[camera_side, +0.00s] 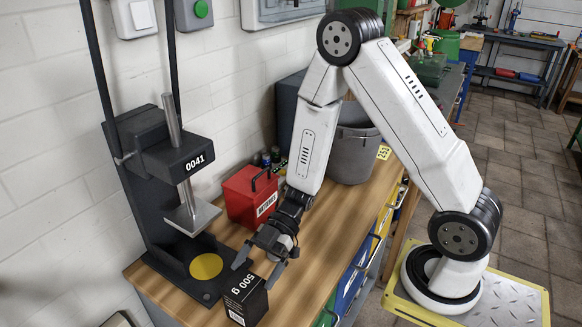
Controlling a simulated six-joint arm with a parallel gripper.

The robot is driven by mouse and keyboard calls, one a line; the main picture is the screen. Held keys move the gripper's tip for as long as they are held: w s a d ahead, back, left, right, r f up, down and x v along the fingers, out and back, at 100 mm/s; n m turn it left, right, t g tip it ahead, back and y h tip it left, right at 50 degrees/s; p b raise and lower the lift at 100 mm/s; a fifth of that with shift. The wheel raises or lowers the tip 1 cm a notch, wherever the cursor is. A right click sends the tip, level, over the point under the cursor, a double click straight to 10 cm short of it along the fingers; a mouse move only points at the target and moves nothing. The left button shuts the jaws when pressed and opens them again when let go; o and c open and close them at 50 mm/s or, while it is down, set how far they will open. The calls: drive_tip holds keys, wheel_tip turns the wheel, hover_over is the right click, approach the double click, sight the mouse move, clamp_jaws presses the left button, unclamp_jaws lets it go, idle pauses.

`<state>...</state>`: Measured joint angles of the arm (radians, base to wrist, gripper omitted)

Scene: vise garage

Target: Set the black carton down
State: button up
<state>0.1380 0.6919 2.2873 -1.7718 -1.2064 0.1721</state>
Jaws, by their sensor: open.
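I cannot tell whether a finger still touches the carton.
A dark press marked "0041" (168,160) stands left of the carton, with a yellow disc (206,266) on its base. A red box (247,197) and a grey bin (352,150) stand farther back. Bare wood (312,262) lies right of the gripper.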

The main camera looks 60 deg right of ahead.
drive_tip(key=v, duration=0.7)
drive_tip(key=shift+d, duration=0.4)
drive_tip(key=shift+r, duration=0.15)
drive_tip(key=w+d+r+m+t+h, duration=0.1)
drive_tip(key=w+d+m+t+h, duration=0.1)
drive_tip(key=w+m+t+h, duration=0.1)
drive_tip(key=w+d+r+m+t+h, duration=0.2)
drive_tip(key=w+d+m+h, duration=0.1)
drive_tip(key=w+m+h, duration=0.3)
drive_tip(key=w+d+r+m+t+h, duration=0.2)
drive_tip(key=w+d+m+t+h, duration=0.1)
drive_tip(key=w+m, duration=0.3)
drive_tip(key=shift+w+d+r+t+h, duration=0.1)
drive_tip(key=shift+w+t+h, duration=0.2)
drive_tip(key=shift+w+h, duration=0.45)
drive_tip(key=shift+s+r+m, duration=0.15)
drive_tip(key=shift+s+m, duration=0.15)
drive_tip(key=shift+m, duration=0.4)
drive_tip(key=s+a+f+g, duration=0.1)
drive_tip(key=s+g, duration=0.2)
drive_tip(key=s, duration=0.6)
drive_tip(key=s+a+f+m+g, duration=0.1)
drive_tip(key=s+a+f+g, duration=0.1)
drive_tip(key=s, duration=0.7)
drive_tip(key=shift+s+a+f+m+g, duration=0.15)
drive_tip(key=shift+f+m+g, duration=0.15)
drive_tip(key=shift+g, duration=0.2)
